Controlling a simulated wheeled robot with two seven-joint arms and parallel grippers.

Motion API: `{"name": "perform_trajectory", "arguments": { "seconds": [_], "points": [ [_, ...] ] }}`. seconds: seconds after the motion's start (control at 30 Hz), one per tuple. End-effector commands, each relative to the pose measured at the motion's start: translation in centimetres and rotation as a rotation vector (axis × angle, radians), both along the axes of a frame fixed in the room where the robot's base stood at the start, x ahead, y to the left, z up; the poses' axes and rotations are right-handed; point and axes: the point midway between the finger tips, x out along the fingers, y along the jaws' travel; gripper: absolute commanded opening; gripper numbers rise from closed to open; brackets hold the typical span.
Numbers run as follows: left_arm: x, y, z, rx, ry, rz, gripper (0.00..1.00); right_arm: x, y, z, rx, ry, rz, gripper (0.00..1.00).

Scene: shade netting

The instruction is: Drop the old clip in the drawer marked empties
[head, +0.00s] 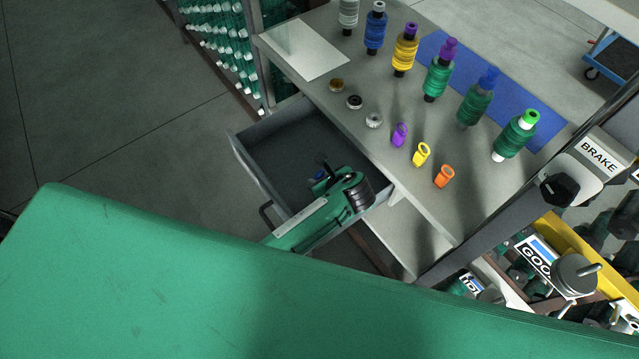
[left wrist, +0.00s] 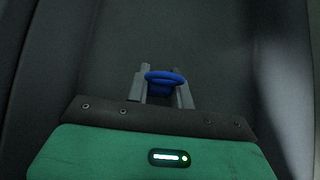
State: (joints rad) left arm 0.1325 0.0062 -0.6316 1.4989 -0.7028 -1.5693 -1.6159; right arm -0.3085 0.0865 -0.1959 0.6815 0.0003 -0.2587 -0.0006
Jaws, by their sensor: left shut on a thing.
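A blue clip (left wrist: 165,78) sits between the two grey fingers of my left gripper (left wrist: 162,92) in the left wrist view. In the head view the left gripper (head: 322,170) reaches over the open grey drawer (head: 243,160), and a bit of the blue clip (head: 319,175) shows at the fingers. The gripper is shut on the clip. The drawer's dark floor fills most of the wrist view. I cannot tell how high the clip is above it. No marking on the drawer is readable. My right gripper is not in view.
The grey bench top (head: 335,90) carries several thread bobbins along a blue mat (head: 445,60). Small rings and a purple (head: 400,135), a yellow (head: 421,155) and an orange clip (head: 444,176) lie nearer the drawer. A brake handle (head: 560,188) is at right.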

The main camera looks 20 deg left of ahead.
Motion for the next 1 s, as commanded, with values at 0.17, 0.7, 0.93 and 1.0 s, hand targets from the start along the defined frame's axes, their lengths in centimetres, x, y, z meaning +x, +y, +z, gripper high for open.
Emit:
{"name": "perform_trajectory", "arguments": {
  "seconds": [0.17, 0.7, 0.93, 1.0],
  "points": [
    [0.0, 0.0, -2.6, 0.001, 0.002, -0.001, 0.00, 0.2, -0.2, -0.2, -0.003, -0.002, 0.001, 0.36],
    [0.0, 0.0, -2.9, 0.000, 0.001, -0.001, 0.45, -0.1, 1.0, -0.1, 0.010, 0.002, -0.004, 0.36],
    [0.0, 0.0, -2.8, 0.000, 0.001, -0.001, 0.45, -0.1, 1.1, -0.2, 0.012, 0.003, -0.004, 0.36],
    [-0.1, -0.2, -2.4, 0.000, -0.001, -0.002, 0.45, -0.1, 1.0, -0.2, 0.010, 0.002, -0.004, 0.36]
  ]
}}
